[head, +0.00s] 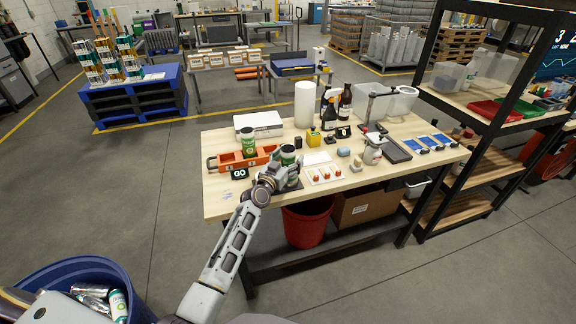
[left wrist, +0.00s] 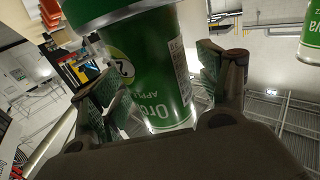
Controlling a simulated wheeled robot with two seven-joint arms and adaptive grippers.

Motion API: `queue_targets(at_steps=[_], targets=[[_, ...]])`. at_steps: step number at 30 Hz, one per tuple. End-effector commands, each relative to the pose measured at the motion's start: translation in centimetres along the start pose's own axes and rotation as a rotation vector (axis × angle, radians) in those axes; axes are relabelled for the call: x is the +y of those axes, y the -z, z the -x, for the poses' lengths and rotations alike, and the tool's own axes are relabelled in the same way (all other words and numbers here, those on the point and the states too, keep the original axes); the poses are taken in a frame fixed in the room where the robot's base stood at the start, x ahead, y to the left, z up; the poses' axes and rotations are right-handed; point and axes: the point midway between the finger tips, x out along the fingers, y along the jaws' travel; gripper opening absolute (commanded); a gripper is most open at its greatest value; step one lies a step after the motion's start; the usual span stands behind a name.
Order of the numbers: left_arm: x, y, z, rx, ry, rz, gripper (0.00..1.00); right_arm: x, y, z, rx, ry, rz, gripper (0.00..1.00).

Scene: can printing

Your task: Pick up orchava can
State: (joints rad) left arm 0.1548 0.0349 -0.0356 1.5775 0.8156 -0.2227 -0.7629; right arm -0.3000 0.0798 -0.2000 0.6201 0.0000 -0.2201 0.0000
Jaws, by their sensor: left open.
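The green orchava can (left wrist: 160,75), with "Or" and part of a flavour name readable, stands upright on the workbench in the head view (head: 288,155). My left gripper (head: 284,170) is at this can, partly hiding its lower part. In the left wrist view the open fingers of the left gripper (left wrist: 165,65) stand on either side of the can. Gaps seem to show beside the can, though contact is hard to judge. A second green can (head: 248,141) stands to the left by the orange fixture and shows at the wrist view's edge (left wrist: 311,40). My right gripper is not in view.
A blue bin with cans (head: 70,270) stands lower left.

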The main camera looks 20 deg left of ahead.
Motion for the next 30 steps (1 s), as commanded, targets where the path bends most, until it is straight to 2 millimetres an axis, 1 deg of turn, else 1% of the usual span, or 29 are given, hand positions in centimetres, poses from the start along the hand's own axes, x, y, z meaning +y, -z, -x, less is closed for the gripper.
queue_targets(at_steps=[2, 3, 11, 14, 15, 23, 26, 30], targets=[[0.0, 0.0, 0.0, 0.000, 0.000, 0.000, 0.76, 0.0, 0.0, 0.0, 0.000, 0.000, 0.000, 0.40], [0.0, 0.0, 0.0, 0.000, 0.000, 0.000, 0.73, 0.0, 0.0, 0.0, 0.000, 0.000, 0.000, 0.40], [0.0, 0.0, 0.0, 0.000, 0.000, 0.000, 0.40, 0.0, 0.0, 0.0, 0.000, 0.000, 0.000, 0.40], [0.0, 0.0, 0.0, 0.000, 0.000, 0.000, 0.40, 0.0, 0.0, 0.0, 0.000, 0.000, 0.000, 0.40], [0.0, 0.0, 0.0, 0.000, 0.000, 0.000, 0.38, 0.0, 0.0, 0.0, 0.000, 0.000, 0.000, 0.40], [0.0, 0.1, 0.0, 0.001, 0.000, 0.001, 0.38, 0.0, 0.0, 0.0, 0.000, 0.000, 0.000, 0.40], [0.0, 0.5, 0.0, 0.002, 0.000, 0.001, 0.38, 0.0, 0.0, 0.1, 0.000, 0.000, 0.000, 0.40], [0.1, 1.6, 0.0, 0.003, -0.001, 0.002, 0.38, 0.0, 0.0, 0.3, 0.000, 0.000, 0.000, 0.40]])
